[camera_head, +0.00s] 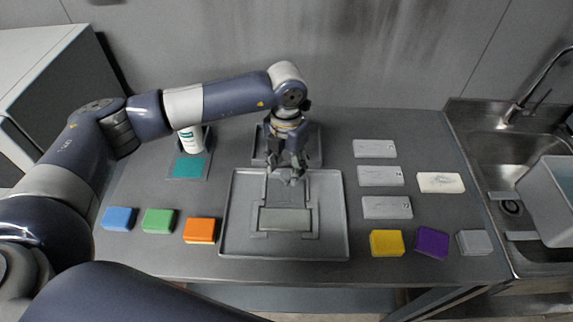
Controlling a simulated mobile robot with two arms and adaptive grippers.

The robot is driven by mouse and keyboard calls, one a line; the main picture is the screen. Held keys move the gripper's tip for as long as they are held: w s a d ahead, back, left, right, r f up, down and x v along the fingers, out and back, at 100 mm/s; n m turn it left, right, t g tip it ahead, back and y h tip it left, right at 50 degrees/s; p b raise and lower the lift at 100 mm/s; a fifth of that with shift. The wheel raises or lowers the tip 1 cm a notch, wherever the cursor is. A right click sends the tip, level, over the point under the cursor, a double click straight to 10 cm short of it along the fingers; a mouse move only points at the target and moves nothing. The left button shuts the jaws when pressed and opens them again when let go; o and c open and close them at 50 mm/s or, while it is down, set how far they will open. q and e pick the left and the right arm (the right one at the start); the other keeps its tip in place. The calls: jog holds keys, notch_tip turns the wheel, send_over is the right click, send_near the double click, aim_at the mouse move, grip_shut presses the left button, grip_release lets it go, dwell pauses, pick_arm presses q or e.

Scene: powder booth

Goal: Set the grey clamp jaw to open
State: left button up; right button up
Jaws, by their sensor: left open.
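A grey clamp fixture (285,234) lies in the large shallow grey tray (232,240) at the middle of the bench. A flat, paler grey piece, which looks like the clamp jaw (285,218), lies across the front part of the fixture. My left gripper (290,180) hangs pointing down over the back part of the fixture, behind this piece. Its fingers are open, with nothing seen between them. They hide part of the fixture's back, and I cannot tell whether they touch it. My right gripper is not in view.
Blue (119,219), green (158,221) and orange (200,231) blocks sit left of the tray. Yellow (386,243), purple (432,242) and grey (474,243) blocks sit right, with several pale plates behind. A white bottle (190,139) stands back left. A sink (497,150) is at right.

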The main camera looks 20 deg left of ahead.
pick_arm(q)
jog(key=shift+s+f, duration=0.1)
jog(key=shift+f, duration=0.75)
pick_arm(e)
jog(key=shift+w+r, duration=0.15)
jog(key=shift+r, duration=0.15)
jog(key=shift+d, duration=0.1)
pick_arm(q)
grip_shut()
jog(key=shift+w+b, duration=0.4)
jog(key=shift+b, duration=0.1)
jog(key=shift+w+a+b, duration=0.2)
jog(key=shift+w+b, duration=0.05)
jog(key=shift+w, duration=0.4)
jog(key=shift+w+a+b, duration=0.2)
jog(key=shift+w+b, duration=0.05)
jog(key=shift+w, duration=0.35)
jog(key=shift+s+r, duration=0.1)
jog(key=shift+r, duration=0.1)
jog(key=shift+c, duration=1.3)
grip_release()
jog(key=shift+o, duration=1.3)
jog(key=shift+f, duration=0.2)
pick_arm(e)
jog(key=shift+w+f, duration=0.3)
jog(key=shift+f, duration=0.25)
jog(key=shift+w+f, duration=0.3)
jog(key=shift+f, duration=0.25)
